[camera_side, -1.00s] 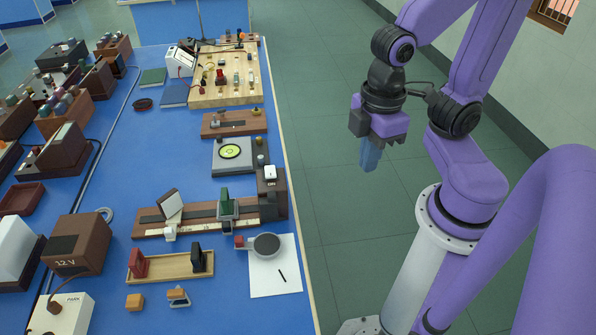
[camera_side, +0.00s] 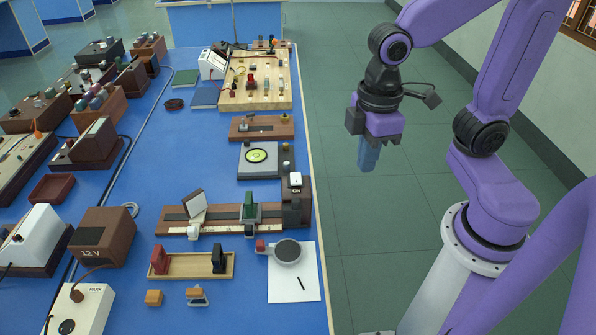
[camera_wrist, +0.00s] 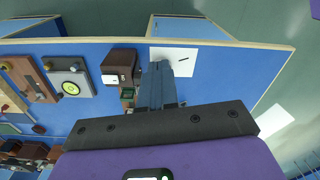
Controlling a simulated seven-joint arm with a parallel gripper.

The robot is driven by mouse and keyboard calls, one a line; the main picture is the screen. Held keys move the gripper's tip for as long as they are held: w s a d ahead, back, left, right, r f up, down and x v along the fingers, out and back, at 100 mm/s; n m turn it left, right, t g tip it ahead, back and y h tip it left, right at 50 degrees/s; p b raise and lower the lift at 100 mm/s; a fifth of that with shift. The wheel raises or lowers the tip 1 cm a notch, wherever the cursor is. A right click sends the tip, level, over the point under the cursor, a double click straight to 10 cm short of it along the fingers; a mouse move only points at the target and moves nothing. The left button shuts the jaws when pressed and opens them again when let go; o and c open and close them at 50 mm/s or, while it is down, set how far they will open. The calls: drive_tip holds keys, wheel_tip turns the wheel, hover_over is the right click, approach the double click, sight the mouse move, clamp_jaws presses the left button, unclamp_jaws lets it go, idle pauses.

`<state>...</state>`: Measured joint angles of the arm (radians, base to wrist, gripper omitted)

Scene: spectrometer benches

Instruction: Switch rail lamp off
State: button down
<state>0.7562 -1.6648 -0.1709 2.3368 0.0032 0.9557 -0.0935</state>
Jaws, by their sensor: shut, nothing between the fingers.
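The rail lamp is a dark brown housing (camera_side: 296,207) at the right end of the wooden rail (camera_side: 226,220), near the bench's right edge. A white switch (camera_side: 295,180) sits on its top, with a small label below it that looks like "ON". In the wrist view the lamp housing (camera_wrist: 121,62) lies just left of the fingers, with its white switch (camera_wrist: 110,79). My gripper (camera_side: 367,166) is shut and empty, its blue-grey fingers pointing down, to the right of the bench over the floor. In the wrist view the fingers (camera_wrist: 158,75) hide part of the rail.
A white mirror plate (camera_side: 194,207) and a green holder (camera_side: 249,212) stand on the rail. A round grey piece (camera_side: 288,251) lies on white paper (camera_side: 305,268). A wooden tray (camera_side: 191,266) and the 12 V box (camera_side: 103,237) are to the left. The aisle right of the bench is clear.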

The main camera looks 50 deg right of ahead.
drive_tip(key=r+m, duration=0.1)
drive_tip(key=m, duration=0.1)
hover_over(296, 181)
drive_tip(key=s, duration=0.1)
drive_tip(key=shift+w, duration=0.45)
wheel_tip(296, 181, down, 14)
drive_tip(key=shift+a+r, duration=0.1)
idle(0.3)
drive_tip(key=shift+s+f, duration=0.1)
drive_tip(key=shift+f, duration=0.15)
idle(0.5)
drive_tip(key=shift+w+d+r, duration=0.15)
drive_tip(key=shift+w+d, duration=0.15)
drive_tip(key=shift+w, duration=0.05)
drive_tip(key=shift+w+d+r, duration=0.15)
drive_tip(key=shift+w+d, duration=0.05)
drive_tip(key=shift+d, duration=0.05)
